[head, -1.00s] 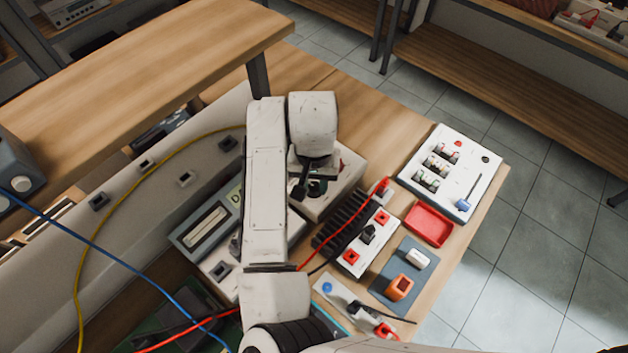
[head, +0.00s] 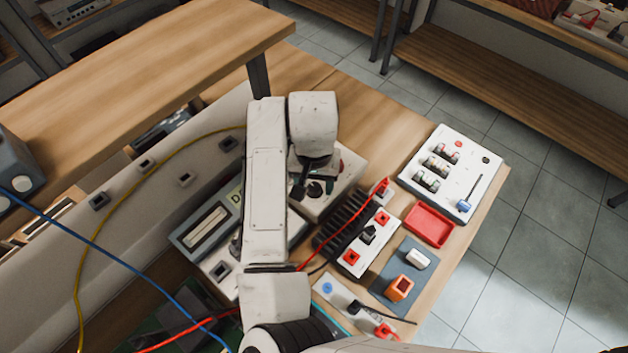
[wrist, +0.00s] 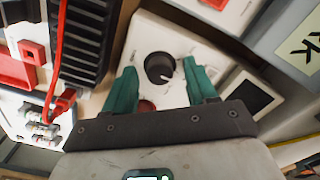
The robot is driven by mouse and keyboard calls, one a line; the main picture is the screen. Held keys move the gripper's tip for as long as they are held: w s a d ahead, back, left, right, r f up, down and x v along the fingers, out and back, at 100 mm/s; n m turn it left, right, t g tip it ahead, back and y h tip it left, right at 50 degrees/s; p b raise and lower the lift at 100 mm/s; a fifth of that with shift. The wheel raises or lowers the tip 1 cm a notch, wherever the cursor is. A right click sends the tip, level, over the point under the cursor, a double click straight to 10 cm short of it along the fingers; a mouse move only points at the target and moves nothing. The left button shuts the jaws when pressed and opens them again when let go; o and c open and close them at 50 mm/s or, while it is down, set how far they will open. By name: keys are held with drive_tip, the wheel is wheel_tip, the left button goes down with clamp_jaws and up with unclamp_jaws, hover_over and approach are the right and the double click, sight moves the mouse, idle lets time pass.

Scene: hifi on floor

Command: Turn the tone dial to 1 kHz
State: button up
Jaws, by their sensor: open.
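The tone dial (wrist: 159,67) is a round black knob with a pale pointer mark, on a white panel box (wrist: 150,32) in the wrist view. In the head view the box (head: 345,172) stands behind my arm, and the dial is mostly hidden by my gripper. My gripper (wrist: 157,80) is open, its two green fingers on either side of the knob with a gap showing to each. The scale labels around the dial cannot be read.
A black finned block (head: 342,222) with a red cable stands close to the right of the box. A grey meter unit (head: 205,222) stands to the left.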

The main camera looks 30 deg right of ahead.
sight(314, 187)
wheel_tip(314, 187, up, 11)
idle(0.4)
drive_tip(key=shift+f, duration=0.2)
idle(0.4)
